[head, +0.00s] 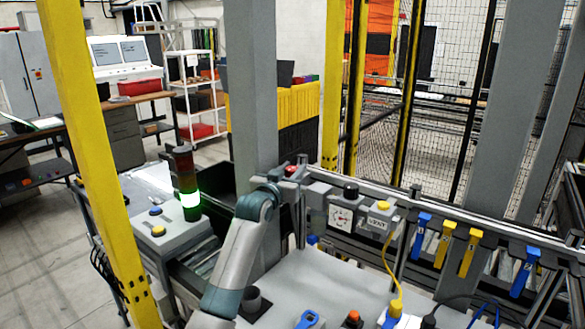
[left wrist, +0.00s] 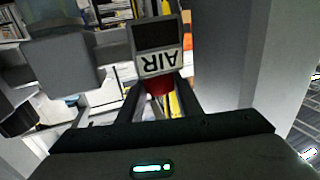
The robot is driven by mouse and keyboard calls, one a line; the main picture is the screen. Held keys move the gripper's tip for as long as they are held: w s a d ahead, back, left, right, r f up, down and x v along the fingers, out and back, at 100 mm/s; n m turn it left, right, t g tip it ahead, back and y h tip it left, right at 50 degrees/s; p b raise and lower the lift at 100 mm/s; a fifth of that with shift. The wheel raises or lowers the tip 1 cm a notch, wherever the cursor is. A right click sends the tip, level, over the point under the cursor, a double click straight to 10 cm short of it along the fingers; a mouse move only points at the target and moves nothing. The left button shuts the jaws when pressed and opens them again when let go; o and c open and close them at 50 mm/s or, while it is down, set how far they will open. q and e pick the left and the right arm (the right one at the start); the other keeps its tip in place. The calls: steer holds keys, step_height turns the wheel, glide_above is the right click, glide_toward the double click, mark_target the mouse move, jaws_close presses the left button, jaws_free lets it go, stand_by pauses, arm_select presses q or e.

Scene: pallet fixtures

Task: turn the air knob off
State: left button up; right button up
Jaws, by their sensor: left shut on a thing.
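The air knob (left wrist: 159,84) is red and sits just below a grey box labelled AIR (left wrist: 160,62), which appears upside down in the left wrist view. My left gripper (left wrist: 159,98) has its two dark fingers on either side of the knob and is shut on it. In the head view a bit of the red knob (head: 291,170) shows beside the grey post, at the tip of my left gripper (head: 287,178). The gripper hides much of the knob, and its turned position cannot be read. My right gripper is not in view.
A signal tower (head: 187,184) glows green at left. A yellow post (head: 92,140) stands in the left foreground.

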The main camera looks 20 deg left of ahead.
arm_select(q)
steer(key=shift+a+f+m+h+b, duration=0.1)
steer(key=shift+a+m+h+b, duration=0.1)
steer(key=shift+m+h+b, duration=0.85)
steer(key=shift+d+r+m+g+h+b, duration=0.15)
steer(key=shift+m+g+h+b, duration=0.45)
steer(key=shift+h, duration=0.65)
steer(key=shift+r, duration=0.1)
steer(key=o, duration=1)
steer(key=shift+o, duration=0.2)
steer(key=shift+w, duration=0.1)
